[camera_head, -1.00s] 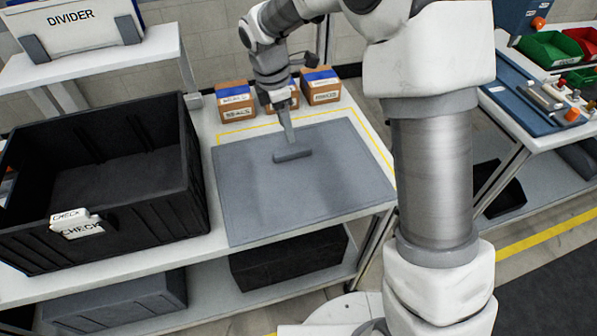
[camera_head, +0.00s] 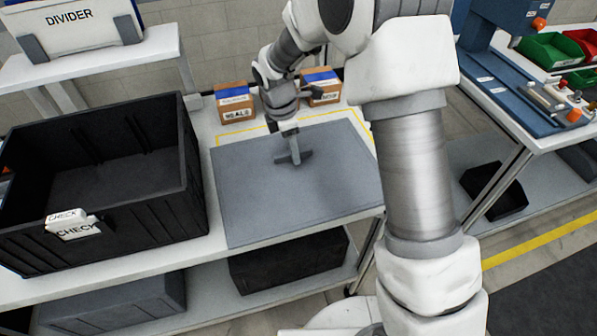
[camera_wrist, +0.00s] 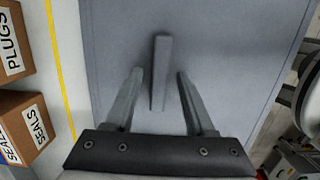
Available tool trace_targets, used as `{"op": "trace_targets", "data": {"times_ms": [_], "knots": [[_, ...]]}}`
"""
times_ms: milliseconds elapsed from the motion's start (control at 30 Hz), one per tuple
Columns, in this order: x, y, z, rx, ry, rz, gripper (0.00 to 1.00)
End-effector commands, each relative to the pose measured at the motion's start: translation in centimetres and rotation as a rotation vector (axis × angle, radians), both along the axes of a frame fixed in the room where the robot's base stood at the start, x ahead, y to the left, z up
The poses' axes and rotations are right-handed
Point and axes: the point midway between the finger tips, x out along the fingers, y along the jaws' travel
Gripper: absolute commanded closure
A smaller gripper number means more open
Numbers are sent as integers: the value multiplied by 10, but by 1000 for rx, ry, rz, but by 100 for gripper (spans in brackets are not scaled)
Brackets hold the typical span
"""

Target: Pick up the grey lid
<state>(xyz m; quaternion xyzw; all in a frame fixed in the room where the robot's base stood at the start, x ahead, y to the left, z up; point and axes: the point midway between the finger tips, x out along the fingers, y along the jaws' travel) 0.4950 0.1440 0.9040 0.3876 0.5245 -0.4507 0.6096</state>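The grey lid (camera_head: 250,195) is a flat rectangular panel lying on the white table, with a raised grey bar handle (camera_head: 300,158) near its middle. The wrist view shows the lid (camera_wrist: 225,60) and its handle (camera_wrist: 160,65) from above. My gripper (camera_head: 290,157) is over the lid at the handle. In the wrist view my gripper (camera_wrist: 160,72) is open, with one finger on each side of the bar and a visible gap on both sides. I cannot tell how far the fingertips are above the panel.
A large open black crate (camera_head: 100,235) with a CHECK label stands left of the lid. Small cardboard boxes (camera_head: 234,103) stand behind the lid. A side bench (camera_head: 530,95) with tools is at the right. A shelf (camera_head: 90,65) holds a DIVIDER bin at the back left.

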Motion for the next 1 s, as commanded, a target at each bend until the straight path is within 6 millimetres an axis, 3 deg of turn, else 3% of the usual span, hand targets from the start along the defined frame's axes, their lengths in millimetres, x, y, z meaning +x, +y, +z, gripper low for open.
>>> {"op": "trace_targets", "data": {"times_ms": [33,200,300,1000], "knots": [[0,0,0,0,0,0,56],[0,0,0,0,0,0,87],[0,0,0,0,0,0,100],[0,0,1,0,-1,0,100]]}}
